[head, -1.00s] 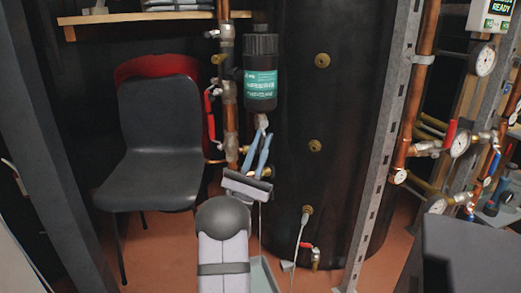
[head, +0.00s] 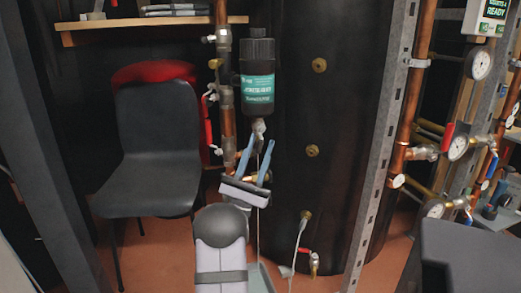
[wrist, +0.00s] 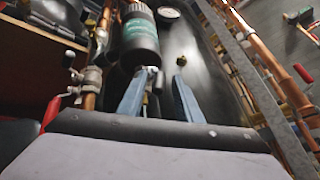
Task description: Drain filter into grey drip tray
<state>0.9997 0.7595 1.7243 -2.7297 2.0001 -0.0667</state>
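The filter (head: 257,75) is a black canister with a teal label, upright beside a copper pipe. It also shows in the wrist view (wrist: 140,45). A small metal drain valve (head: 259,128) sits at its bottom. My gripper (head: 257,150) is open just below the filter. In the wrist view its blue fingers (wrist: 160,85) stand apart with the valve between them, closer to the left finger. I see no grip on it. The grey drip tray (head: 262,280) is on the floor below, partly hidden by my arm. A thin pale line runs down toward it; I cannot tell if it is water.
A dark tank (head: 330,120) stands close behind and right of the gripper. Left are a copper pipe (head: 229,115), a red-handled valve (head: 205,125) and a black chair (head: 155,150). A metal upright (head: 385,150) and more pipework stand right.

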